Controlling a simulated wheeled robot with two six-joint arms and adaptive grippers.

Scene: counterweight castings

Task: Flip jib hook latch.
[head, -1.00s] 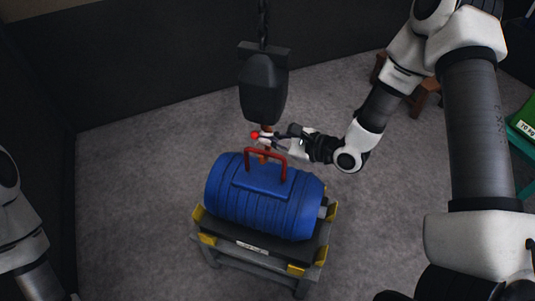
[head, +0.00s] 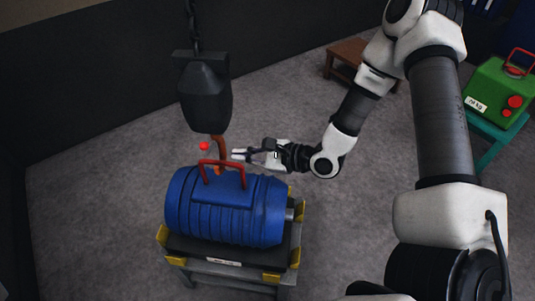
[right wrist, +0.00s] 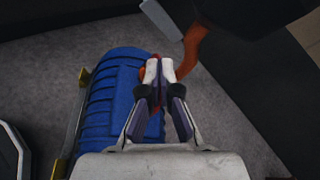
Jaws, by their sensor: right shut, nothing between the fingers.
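A black hook block (head: 205,95) hangs on a chain, with an orange-brown hook (head: 221,148) below it. A red ball knob (head: 204,146), seemingly on the latch, shows left of the hook. The hook's lower end overlaps the red handle (head: 236,164) of the blue casting (head: 225,212); I cannot tell whether it passes through. My right gripper (head: 236,155) is shut and empty, just right of the hook and apart from the knob. In the right wrist view, the shut fingertips (right wrist: 158,70) lie in front of the handle, with the hook (right wrist: 191,48) beside them. My left gripper is out of view.
The casting rests on a grey stand with yellow corner brackets (head: 272,277). A green casting (head: 497,90) with a red handle sits on a teal stand (head: 492,146) at the right. A brown wooden stool (head: 348,53) stands behind my right arm. Dark walls enclose the left and back.

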